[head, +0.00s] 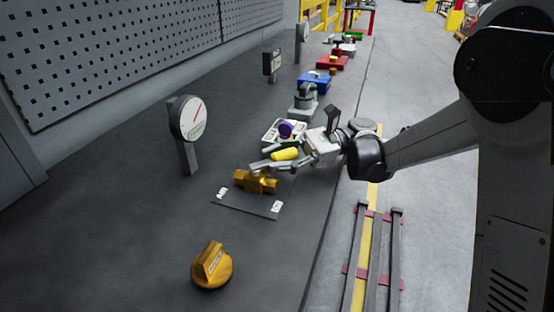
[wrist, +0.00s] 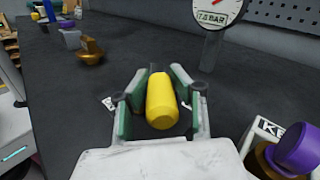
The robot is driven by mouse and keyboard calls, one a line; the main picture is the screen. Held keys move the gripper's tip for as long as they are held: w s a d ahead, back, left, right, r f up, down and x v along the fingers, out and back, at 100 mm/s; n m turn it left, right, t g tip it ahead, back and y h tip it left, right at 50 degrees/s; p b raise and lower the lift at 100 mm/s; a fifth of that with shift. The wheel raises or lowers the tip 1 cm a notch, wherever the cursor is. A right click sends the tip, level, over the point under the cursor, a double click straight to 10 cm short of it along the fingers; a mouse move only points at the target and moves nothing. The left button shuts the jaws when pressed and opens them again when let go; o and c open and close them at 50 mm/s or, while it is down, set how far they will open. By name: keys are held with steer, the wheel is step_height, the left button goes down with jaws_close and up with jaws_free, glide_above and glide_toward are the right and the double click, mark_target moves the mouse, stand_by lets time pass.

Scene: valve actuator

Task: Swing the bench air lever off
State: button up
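The bench air lever is a yellow grip (head: 285,154) at a brass valve body (head: 255,182). The body stands on a dark plate (head: 245,205) with a white label at each end. My gripper (head: 278,160) is at the yellow grip in the head view. In the wrist view the yellow grip (wrist: 161,102) lies lengthwise between the two green-padded fingers of my gripper (wrist: 157,78). The fingers are apart, with a gap showing on each side of the grip. The brass body is mostly hidden behind the grip there, and the label print is too small to read.
A brass knob (head: 211,267) stands near the front of the bench. A round gauge (head: 190,118) stands on a post at left. A purple-handled fitting (head: 286,129) is close behind my gripper. Further devices, including a blue box (head: 314,82), line the bench edge behind.

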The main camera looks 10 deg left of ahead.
mark_target(274, 154)
steer(key=o, duration=0.4)
steer(key=shift+o, duration=0.2)
step_height(274, 154, up, 10)
steer(key=shift+s+f, duration=0.1)
steer(key=shift+c, duration=0.5)
